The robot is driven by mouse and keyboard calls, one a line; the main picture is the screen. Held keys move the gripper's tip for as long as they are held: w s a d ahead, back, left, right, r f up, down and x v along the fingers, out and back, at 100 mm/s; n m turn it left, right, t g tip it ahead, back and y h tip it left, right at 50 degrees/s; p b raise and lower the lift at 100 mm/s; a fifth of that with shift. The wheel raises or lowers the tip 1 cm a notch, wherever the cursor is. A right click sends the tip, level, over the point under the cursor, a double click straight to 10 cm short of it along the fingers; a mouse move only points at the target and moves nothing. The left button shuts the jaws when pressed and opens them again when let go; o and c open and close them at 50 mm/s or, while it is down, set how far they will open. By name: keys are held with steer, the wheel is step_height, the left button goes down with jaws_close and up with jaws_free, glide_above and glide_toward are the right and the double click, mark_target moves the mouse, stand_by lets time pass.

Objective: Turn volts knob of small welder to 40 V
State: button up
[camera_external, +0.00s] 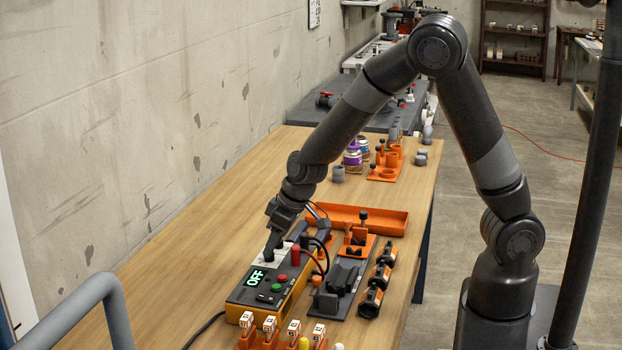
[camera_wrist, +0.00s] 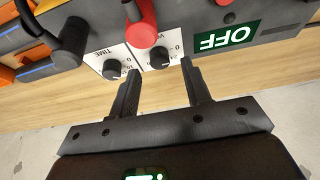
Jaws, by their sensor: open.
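The small welder (camera_external: 250,297) is a dark box with an orange-yellow side on the wooden bench, its green display reading OFF (camera_wrist: 222,38). In the wrist view the black volts knob (camera_wrist: 160,57) sits on a white panel marked V. The time knob (camera_wrist: 112,69), on a panel marked TIME, is just left of it. My gripper (camera_wrist: 161,70) is open, with one fingertip on each side of the volts knob; I cannot tell whether they touch it. In the external view my gripper (camera_external: 272,243) points down at the welder's panel and hides the knobs.
Red and green buttons (camera_external: 277,287) and a red plug (camera_external: 296,256) with cables are on the welder. An orange tray (camera_external: 350,219) lies behind it, black-and-orange cylinders (camera_external: 371,300) to its right, and small labelled blocks (camera_external: 270,325) in front. The bench left of the welder is clear.

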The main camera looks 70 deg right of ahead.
steer(key=shift+x, duration=1.15)
steer(key=shift+c, duration=0.2)
jaws_close()
